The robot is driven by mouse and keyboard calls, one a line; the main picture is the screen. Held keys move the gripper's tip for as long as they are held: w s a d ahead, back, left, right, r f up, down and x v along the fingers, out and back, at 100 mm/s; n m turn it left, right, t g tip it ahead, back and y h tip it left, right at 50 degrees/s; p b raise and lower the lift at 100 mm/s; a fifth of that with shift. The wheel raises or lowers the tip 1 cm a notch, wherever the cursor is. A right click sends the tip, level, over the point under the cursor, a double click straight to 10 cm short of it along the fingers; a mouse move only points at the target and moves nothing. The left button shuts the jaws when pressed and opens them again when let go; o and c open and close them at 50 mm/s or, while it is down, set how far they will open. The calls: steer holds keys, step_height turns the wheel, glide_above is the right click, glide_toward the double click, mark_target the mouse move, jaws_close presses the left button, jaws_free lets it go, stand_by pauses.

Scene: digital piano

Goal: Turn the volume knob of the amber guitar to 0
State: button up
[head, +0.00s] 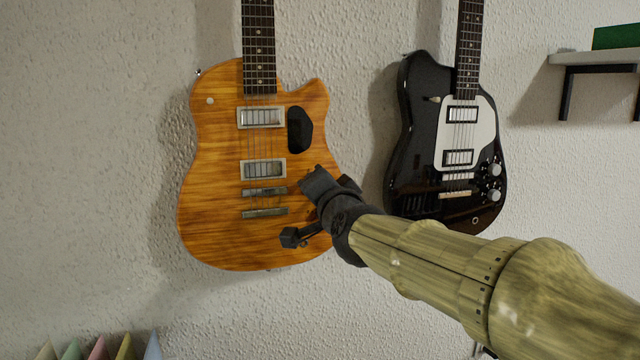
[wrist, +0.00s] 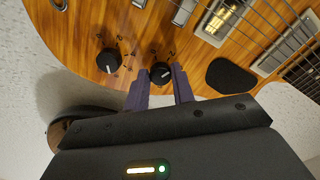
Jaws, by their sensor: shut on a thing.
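The amber guitar (head: 215,180) hangs upright on the wall at the left in the head view, and its wood body (wrist: 90,25) fills the upper wrist view. Two black knobs with white pointer lines and printed dial marks show there: one knob (wrist: 107,61) stands free at the left, the other knob (wrist: 160,73) is between my fingers. My gripper (wrist: 162,82) is shut on this second knob, one finger on each side. I cannot tell from labels which is volume. In the head view my gripper (head: 338,205) covers the guitar's lower right, hiding both knobs.
A black guitar (head: 420,150) with a white plate hangs to the right, behind my arm. A shelf (head: 600,57) with a green object is at the upper right. Several coloured pointed items (head: 98,349) stand at the lower left. The wall left of the amber guitar is clear.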

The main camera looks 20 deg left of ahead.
steer(key=shift+w+d+f+n+p, duration=0.1)
steer(key=shift+n+p, duration=0.7)
steer(key=shift+n, duration=2.7)
steer(key=shift+f+n+p, duration=0.1)
steer(key=shift+n+p, duration=0.7)
steer(key=shift+n, duration=2.7)
steer(key=o, duration=1)
steer(key=shift+r, duration=0.1)
